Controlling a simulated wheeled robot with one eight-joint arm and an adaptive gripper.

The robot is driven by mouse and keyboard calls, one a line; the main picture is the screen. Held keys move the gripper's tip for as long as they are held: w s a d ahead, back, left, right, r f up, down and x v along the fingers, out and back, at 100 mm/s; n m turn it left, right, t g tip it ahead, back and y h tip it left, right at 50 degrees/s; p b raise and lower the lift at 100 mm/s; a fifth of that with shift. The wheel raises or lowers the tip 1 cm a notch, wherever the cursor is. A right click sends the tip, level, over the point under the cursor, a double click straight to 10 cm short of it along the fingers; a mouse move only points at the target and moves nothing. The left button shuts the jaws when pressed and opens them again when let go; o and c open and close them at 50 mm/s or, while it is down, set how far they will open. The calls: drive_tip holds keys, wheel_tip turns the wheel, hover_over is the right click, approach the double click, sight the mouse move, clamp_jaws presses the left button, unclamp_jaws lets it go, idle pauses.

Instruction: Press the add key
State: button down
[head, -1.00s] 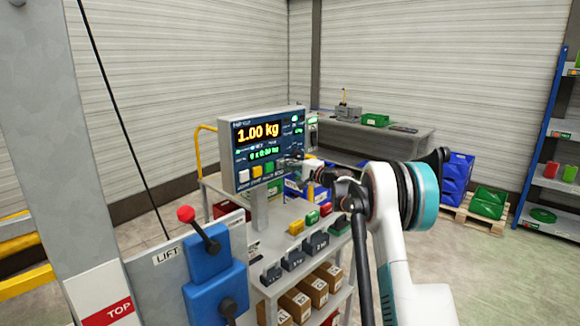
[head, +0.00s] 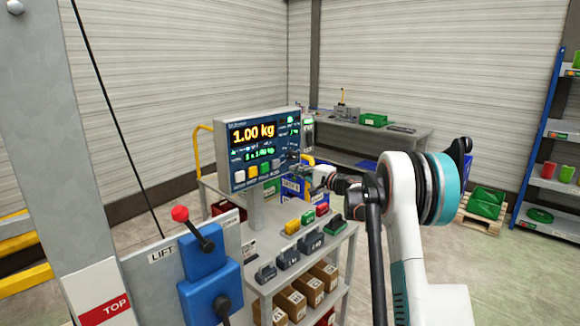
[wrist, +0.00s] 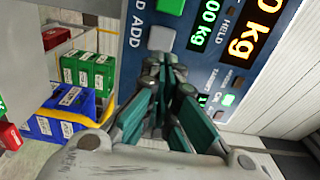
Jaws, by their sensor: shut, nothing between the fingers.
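The display panel (head: 238,158) stands on a post and reads 1.00 kg in orange, with a smaller green line below it. White, yellow, green and grey keys run along its lower edge. The grey add key (wrist: 162,38) sits beside the word ADD in the wrist view, next to the green key (wrist: 171,5). My gripper (wrist: 163,62) is shut and empty, its tips just below the grey key in the wrist picture. I cannot tell how wide the gap to the panel is. In the head view my gripper (head: 300,164) is at the panel's lower right.
A cart (head: 340,240) below the panel holds dark weights and small coloured blocks, with cardboard boxes on its lower shelf. A blue lift control box (head: 207,270) with a red knob stands at the front left. Green and blue bins (wrist: 85,70) show beside my gripper in the wrist view.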

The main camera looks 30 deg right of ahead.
drive_tip(key=v, duration=0.5)
drive_tip(key=shift+s+d+p, duration=0.2)
drive_tip(key=shift+s+p, duration=0.1)
drive_tip(key=shift+p, duration=0.05)
drive_tip(key=shift+r, duration=0.1)
idle(0.3)
